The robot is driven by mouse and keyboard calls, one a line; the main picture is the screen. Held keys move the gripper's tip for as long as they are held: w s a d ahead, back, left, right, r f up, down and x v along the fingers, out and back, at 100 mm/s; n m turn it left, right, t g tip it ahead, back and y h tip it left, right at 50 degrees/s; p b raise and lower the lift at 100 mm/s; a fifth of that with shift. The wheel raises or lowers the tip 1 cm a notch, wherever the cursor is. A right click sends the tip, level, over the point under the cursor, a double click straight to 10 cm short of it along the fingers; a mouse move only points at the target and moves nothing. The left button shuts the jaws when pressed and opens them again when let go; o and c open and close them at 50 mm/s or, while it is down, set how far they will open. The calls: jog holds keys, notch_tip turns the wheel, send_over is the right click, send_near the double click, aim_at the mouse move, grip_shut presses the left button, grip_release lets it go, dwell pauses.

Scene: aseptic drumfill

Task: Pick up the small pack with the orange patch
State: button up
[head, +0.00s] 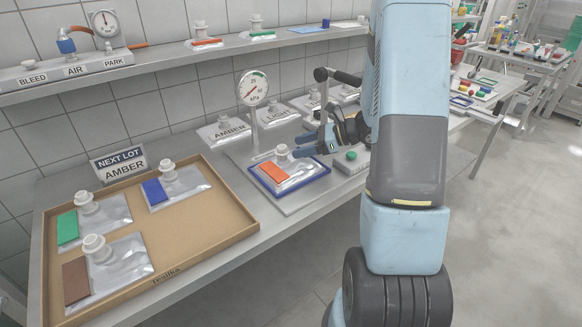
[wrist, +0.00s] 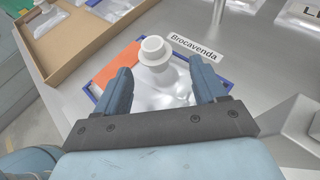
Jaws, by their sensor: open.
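The small pack with the orange patch (head: 274,172) is a clear silvery pouch with a white spout. It lies in a blue-rimmed tray (head: 324,176) on the metal bench. In the wrist view its orange patch (wrist: 117,65) is at the left and its white spout (wrist: 155,53) stands up near the middle. My gripper (wrist: 162,82) is open, with one blue finger on each side of the spout in that view. Whether the fingers touch the pack cannot be told. In the head view my gripper (head: 318,140) is right of the pack, partly hidden by my arm.
A cardboard tray (head: 205,250) at left holds packs with green, blue and brown patches. A pressure gauge (head: 252,88) on a post stands behind the orange pack. A lever (head: 337,76) and a box with a green button (head: 351,157) are close to my gripper.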

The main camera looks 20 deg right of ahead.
aim_at(287, 151)
jog(key=shift+x, duration=3.7)
jog(key=shift+s+f, duration=0.15)
jog(key=c, duration=1.1)
